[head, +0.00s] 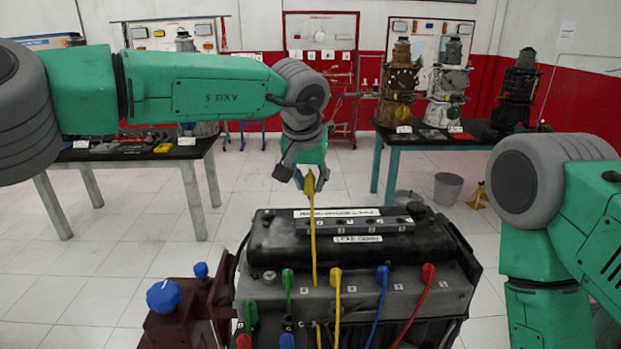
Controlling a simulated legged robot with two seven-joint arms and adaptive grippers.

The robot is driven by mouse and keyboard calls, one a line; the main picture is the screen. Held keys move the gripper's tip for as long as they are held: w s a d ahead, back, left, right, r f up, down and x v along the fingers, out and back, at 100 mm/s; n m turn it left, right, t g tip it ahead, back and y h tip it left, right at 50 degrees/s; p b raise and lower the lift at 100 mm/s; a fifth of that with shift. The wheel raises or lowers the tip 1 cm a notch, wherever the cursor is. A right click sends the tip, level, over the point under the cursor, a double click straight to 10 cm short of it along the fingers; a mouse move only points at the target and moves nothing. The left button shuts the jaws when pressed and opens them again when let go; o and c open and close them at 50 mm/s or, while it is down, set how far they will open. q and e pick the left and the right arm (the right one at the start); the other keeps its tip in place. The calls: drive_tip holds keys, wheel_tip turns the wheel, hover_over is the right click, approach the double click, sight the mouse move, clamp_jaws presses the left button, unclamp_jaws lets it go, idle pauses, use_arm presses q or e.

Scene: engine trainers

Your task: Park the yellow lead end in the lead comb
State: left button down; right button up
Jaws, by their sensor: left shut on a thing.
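My left gripper (308,178) is shut on the upper end of a yellow lead (314,240), above the back of the engine. The lead hangs down from it, nearly straight, past the front of the engine's black cover. A grey bar with several small white labels (352,228), which looks like the lead comb, lies on top of the engine, below and to the right of the gripper. The held end is above the bar, apart from it. My right arm (555,215) shows at the right; its gripper is out of view.
Green (287,281), yellow (337,285), blue (382,282) and red (427,275) leads stand along the engine's front ledge. A blue knob (163,296) is at the front left. Tables with equipment stand behind. The air above the engine is mostly clear.

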sight(311, 220)
use_arm(q)
drive_tip(key=shift+f, duration=0.2)
idle(0.4)
drive_tip(key=shift+w+f, duration=0.1)
drive_tip(key=shift+f, duration=2.5)
drive_tip(key=shift+f, duration=0.8)
idle(0.3)
drive_tip(key=c, duration=1.3)
unclamp_jaws()
